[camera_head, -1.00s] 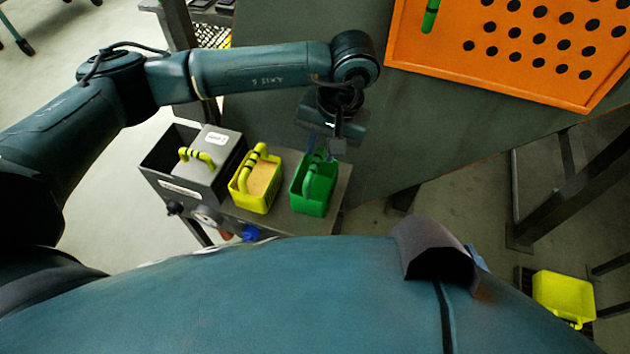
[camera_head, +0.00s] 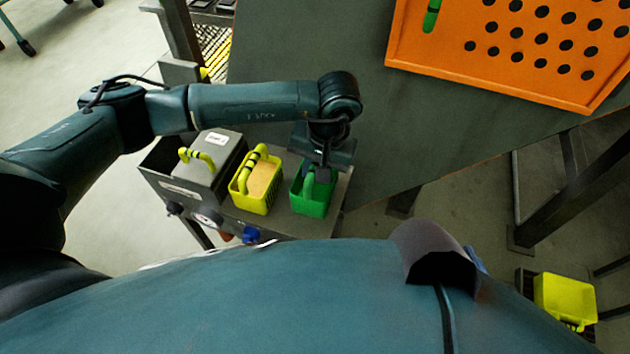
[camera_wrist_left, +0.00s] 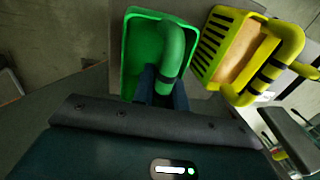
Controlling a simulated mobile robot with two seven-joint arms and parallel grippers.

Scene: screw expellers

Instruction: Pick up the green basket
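The green basket (camera_head: 312,202) stands upright on a small grey cart, rightmost in a row. It has a green arched handle with black bands. My left gripper (camera_head: 318,172) is directly over the basket in the head view, at its handle. In the left wrist view the green basket (camera_wrist_left: 134,50) is just ahead of my left gripper (camera_wrist_left: 162,92). The dark fingers reach the near part of the handle, one on each side. Whether they press on it cannot be told. My right gripper is not in view.
A yellow basket (camera_head: 256,198) with tan contents stands close left of the green one. A grey box with a yellow handle (camera_head: 200,158) stands further left. An orange tray with holes (camera_head: 480,76) lies on the dark table at upper right. Another yellow basket (camera_head: 565,296) is at lower right.

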